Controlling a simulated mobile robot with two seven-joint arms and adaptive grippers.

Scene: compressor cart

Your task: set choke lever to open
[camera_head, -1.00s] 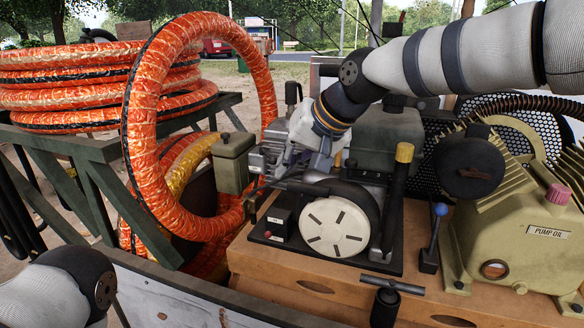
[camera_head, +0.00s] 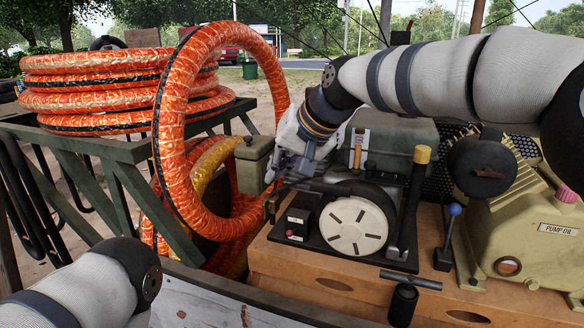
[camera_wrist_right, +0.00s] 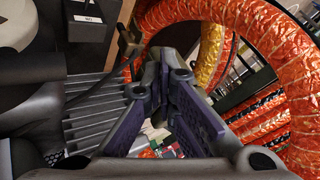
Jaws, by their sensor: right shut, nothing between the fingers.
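The engine (camera_head: 353,226) with its round white slotted cover sits on the cart's wooden deck. My right gripper (camera_head: 274,178) is shut and empty at the engine's left end, beside the orange hose; its closed fingers (camera_wrist_right: 166,75) show in the right wrist view. A small dark lever-like piece (camera_wrist_right: 128,38) stands just left of the fingertips there, apart from them. A lever with a brown grip (camera_head: 358,152) stands upright at a pale plate behind the white cover. I cannot tell which of these is the choke lever. My left gripper is out of view; only its arm shows.
A large orange hose loop (camera_head: 163,140) stands close left of my right gripper. A control box with a red switch (camera_head: 297,221), a blue-knobbed lever (camera_head: 449,225) and the pump (camera_head: 530,215) are on the deck. A black T-handle (camera_head: 408,282) stands at the front.

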